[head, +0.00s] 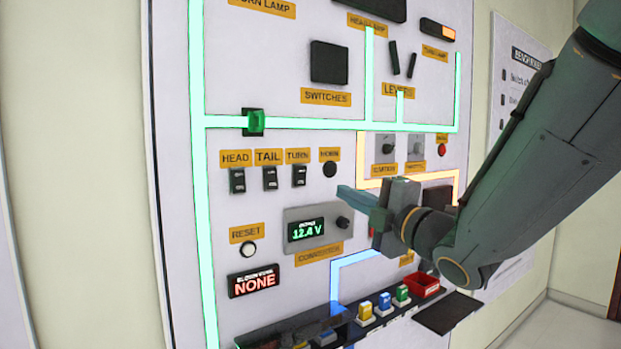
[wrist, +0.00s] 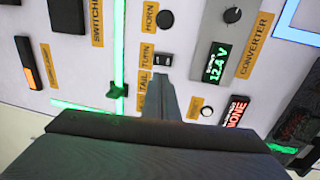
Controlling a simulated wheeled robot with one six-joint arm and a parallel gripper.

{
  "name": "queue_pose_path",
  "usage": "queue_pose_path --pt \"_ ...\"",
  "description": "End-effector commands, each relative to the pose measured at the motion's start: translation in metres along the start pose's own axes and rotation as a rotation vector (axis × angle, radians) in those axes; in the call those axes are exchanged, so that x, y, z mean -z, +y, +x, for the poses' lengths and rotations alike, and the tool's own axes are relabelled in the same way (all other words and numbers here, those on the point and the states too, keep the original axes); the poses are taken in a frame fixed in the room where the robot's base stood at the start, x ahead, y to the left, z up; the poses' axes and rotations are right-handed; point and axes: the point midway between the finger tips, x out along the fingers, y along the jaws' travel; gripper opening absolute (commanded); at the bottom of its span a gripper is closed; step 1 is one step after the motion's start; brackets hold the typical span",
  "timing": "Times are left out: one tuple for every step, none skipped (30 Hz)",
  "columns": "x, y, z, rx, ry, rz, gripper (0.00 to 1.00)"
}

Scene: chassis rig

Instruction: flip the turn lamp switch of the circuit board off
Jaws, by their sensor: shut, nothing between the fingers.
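The TURN switch (head: 299,176) is a small black rocker under its orange label, in a row with the HEAD switch (head: 237,181) and TAIL switch (head: 270,178). My gripper (head: 345,194) is shut and empty in front of the board, to the right of and slightly below the TURN switch in the head view. In the wrist view the TURN switch (wrist: 163,60) shows just beyond the tip of my shut gripper (wrist: 161,76); contact cannot be told. The gripper hides the TAIL and HEAD switches there. The turn lamp (head: 438,29) glows orange on one side.
The round HORN button (head: 330,169) sits right of the TURN switch. The converter (head: 318,228), reading 12.4 V, and the RESET button (head: 249,249) are below. A ledge with coloured fuses (head: 384,302) and a red bin (head: 423,285) juts out at the bottom.

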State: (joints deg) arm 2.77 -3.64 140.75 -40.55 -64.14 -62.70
Motion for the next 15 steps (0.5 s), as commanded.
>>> queue_pose_path --pt "0.0019 0.0025 0.0000 -0.009 0.009 -0.011 0.00" --pt "0.0027 0.0035 0.0000 -0.012 0.012 -0.014 0.00" --pt "0.0031 0.0039 0.0000 -0.014 0.013 -0.016 0.00" --pt "0.0031 0.0039 0.0000 -0.014 0.013 -0.016 0.00" --pt "0.0030 0.0039 0.0000 -0.013 0.013 -0.016 0.00" --pt "0.0029 0.0037 0.0000 -0.013 0.012 -0.015 0.00" --pt "0.0028 0.0037 0.0000 -0.013 0.012 -0.015 0.00" --pt "0.0027 0.0036 0.0000 -0.013 0.012 -0.014 0.00" --pt "0.0027 0.0035 0.0000 -0.012 0.011 -0.014 0.00" --pt "0.0027 0.0035 0.0002 -0.012 0.011 -0.014 0.00" --pt "0.0026 0.0035 0.0007 -0.012 0.011 -0.013 0.00" --pt "0.0026 0.0036 0.0020 -0.012 0.011 -0.013 0.00" --pt "0.0026 0.0036 0.0034 -0.011 0.011 -0.012 0.00" --pt "0.0026 0.0038 0.0054 -0.011 0.011 -0.012 0.00" --pt "0.0028 0.0039 0.0090 -0.011 0.011 -0.012 0.00"
